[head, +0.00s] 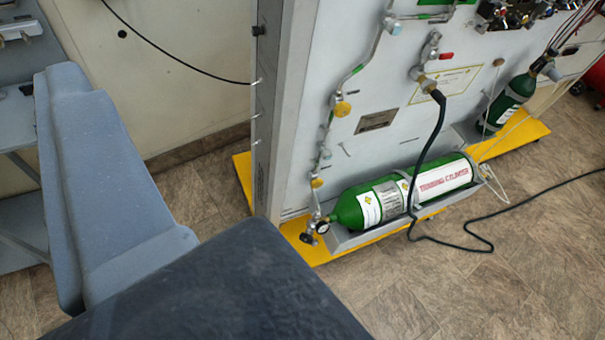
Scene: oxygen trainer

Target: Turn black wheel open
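A small dark round knob (307,238), which may be the black wheel, is at the lower left end of the green cylinder (348,211). It sits beside a small round gauge (322,228), below the silver pipe (330,128). It is small in the picture, so its shape and whether it is open or shut cannot be told. The cylinder lies in a grey tray (345,243) at the foot of the grey panel (385,85). I cannot make out any gripper fingers, and nothing touches the knob.
A large blue-grey shape (95,170) at left and a dark flat surface (220,295) at the bottom fill the near view. Yellow base strips (320,253) edge the panel. A black hose (490,240) lies on the floor. The floor at lower right is otherwise clear.

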